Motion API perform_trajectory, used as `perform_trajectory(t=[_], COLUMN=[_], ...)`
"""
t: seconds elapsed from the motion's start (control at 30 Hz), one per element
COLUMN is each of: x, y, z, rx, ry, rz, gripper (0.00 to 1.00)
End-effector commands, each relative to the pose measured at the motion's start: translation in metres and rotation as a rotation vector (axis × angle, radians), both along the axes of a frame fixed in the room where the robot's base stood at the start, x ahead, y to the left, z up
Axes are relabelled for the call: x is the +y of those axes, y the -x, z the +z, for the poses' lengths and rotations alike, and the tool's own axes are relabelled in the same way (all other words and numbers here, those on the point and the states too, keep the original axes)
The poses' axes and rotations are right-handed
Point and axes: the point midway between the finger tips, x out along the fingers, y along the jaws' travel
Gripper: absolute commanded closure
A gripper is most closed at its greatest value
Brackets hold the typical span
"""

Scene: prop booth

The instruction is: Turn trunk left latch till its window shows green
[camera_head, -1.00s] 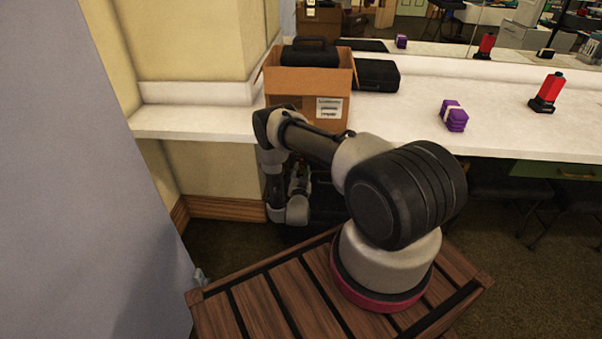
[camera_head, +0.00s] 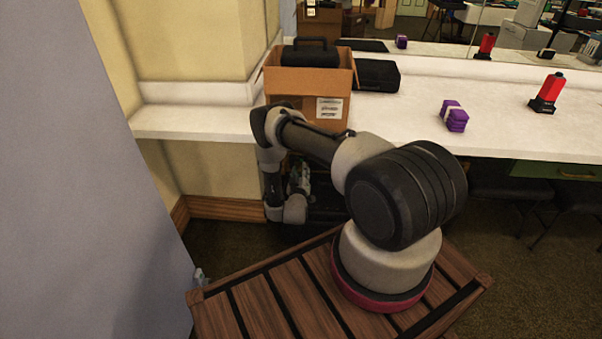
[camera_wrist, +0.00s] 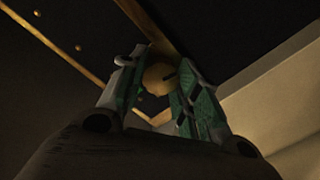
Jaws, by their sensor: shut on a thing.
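The trunk (camera_wrist: 235,40) is black with brass edging and studs, and fills the upper part of the wrist view. In the head view the dark trunk (camera_head: 325,200) stands in shadow under the counter, mostly behind my arm. A round brass latch knob (camera_wrist: 158,77) sits between the green-padded fingers of my gripper (camera_wrist: 162,72), which is shut on it. My gripper also shows small in the head view (camera_head: 300,180), low beneath the counter. No indicator window or its colour can be made out in either view.
The white counter (camera_head: 195,122) overhangs the trunk. On it stand an open cardboard box (camera_head: 290,100) with a black case, a flat black case (camera_head: 377,74), a purple bundle (camera_head: 453,115) and a red item (camera_head: 549,90). A grey wall (camera_head: 80,200) is at left.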

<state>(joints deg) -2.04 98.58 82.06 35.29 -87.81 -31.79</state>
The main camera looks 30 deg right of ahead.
Motion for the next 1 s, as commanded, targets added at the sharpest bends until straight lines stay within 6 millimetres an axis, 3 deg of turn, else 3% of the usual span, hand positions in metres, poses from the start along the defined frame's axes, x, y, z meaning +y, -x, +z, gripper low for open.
perform_trajectory(t=[0.4,0.87,0.9,1.0], x=[0.0015,0.0017,0.0017,0.0015], y=[-0.0001,-0.0001,-0.0001,-0.0001], z=[-0.001,-0.0011,-0.0011,-0.001], rx=[0.083,0.09,0.09,0.089], ry=[0.12,0.129,0.129,0.129], rz=[0.003,0.003,0.003,0.004], gripper=[0.92,0.92,0.62,0.45])
